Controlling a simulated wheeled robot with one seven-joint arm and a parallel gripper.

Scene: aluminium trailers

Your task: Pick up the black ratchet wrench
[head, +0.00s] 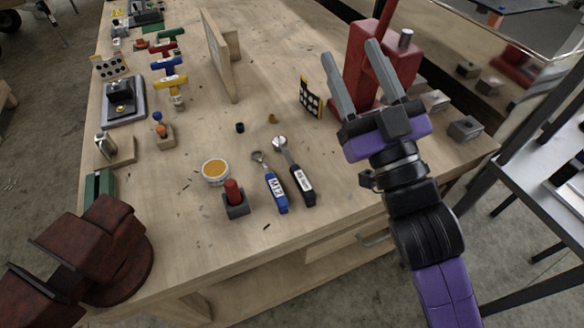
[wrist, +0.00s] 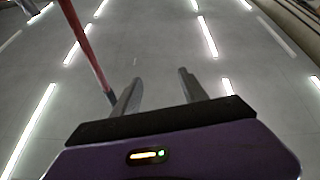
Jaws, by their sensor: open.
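The black ratchet wrench (head: 297,175) lies on the wooden workbench, its silver head pointing away and its black handle with a white label toward the front edge. A blue-handled wrench (head: 270,184) lies just left of it, close beside it. My gripper (head: 357,72) is open and empty, raised to the right of the wrenches, with its fingers pointing up. In the wrist view my gripper (wrist: 160,88) shows both fingers apart against the ceiling lights; no wrench is in that view.
The workbench (head: 200,250) holds a red block (head: 233,192) in a grey base and a round tin (head: 215,172) left of the wrenches. A red machine (head: 362,60) stands behind my gripper. A brown vise (head: 110,250) is at front left. The bench in front of the wrenches is clear.

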